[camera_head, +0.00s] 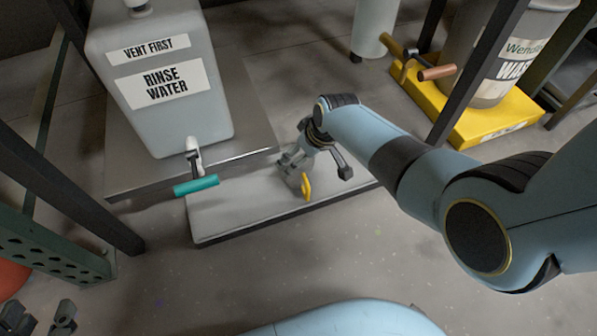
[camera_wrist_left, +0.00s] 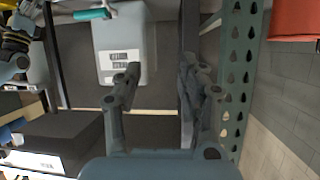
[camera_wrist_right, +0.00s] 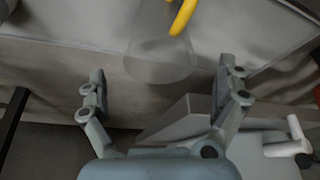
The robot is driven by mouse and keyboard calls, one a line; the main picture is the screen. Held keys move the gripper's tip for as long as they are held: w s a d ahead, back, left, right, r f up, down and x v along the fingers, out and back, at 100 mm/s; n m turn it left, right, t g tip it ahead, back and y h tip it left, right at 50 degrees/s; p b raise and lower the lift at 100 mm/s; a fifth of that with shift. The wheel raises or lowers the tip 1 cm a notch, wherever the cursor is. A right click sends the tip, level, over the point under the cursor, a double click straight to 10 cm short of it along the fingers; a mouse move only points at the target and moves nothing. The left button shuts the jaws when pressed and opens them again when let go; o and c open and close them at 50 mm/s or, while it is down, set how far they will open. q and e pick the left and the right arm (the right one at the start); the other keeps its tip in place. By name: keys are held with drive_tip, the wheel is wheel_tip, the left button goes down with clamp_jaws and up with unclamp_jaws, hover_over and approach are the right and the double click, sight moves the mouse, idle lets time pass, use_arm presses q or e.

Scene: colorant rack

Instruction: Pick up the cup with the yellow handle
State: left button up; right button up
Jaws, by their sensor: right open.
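The cup (camera_wrist_right: 160,58) is clear and see-through, and its yellow handle (camera_wrist_right: 182,16) shows at the top of the right wrist view. In the head view the yellow handle (camera_head: 306,187) stands out on the pale tray, while my right gripper (camera_head: 292,163) partly hides the cup body. My right gripper (camera_wrist_right: 162,82) is open, with its fingers spread to either side of the cup's near end.
A rinse water container (camera_head: 165,100) with a teal tap handle (camera_head: 196,185) stands on a metal shelf left of the tray (camera_head: 230,215). A yellow base (camera_head: 480,125) carries a waste container (camera_head: 490,75) at the upper right. Dark rack posts (camera_head: 70,190) stand nearby.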

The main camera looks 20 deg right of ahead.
drive_tip(key=b+x, duration=0.4)
drive_tip(key=shift+f, duration=0.35)
use_arm(q)
drive_tip(key=w+d+r+m+t+h, duration=0.1)
drive_tip(key=r+t, duration=0.3)
drive_tip(key=r, duration=0.4)
drive_tip(key=w+d+r+m+t+h, duration=0.1)
drive_tip(key=w+r+t, duration=0.3)
drive_tip(key=r, duration=0.4)
drive_tip(key=w+r+m+t+h, duration=0.1)
drive_tip(key=w+r+t+h, duration=0.2)
drive_tip(key=r, duration=0.6)
drive_tip(key=shift+d+m+t, duration=0.4)
drive_tip(key=shift+t, duration=0.1)
use_arm(e)
drive_tip(key=shift+c, duration=0.3)
use_arm(q)
drive_tip(key=shift+f, duration=0.1)
use_arm(e)
drive_tip(key=c, duration=0.7)
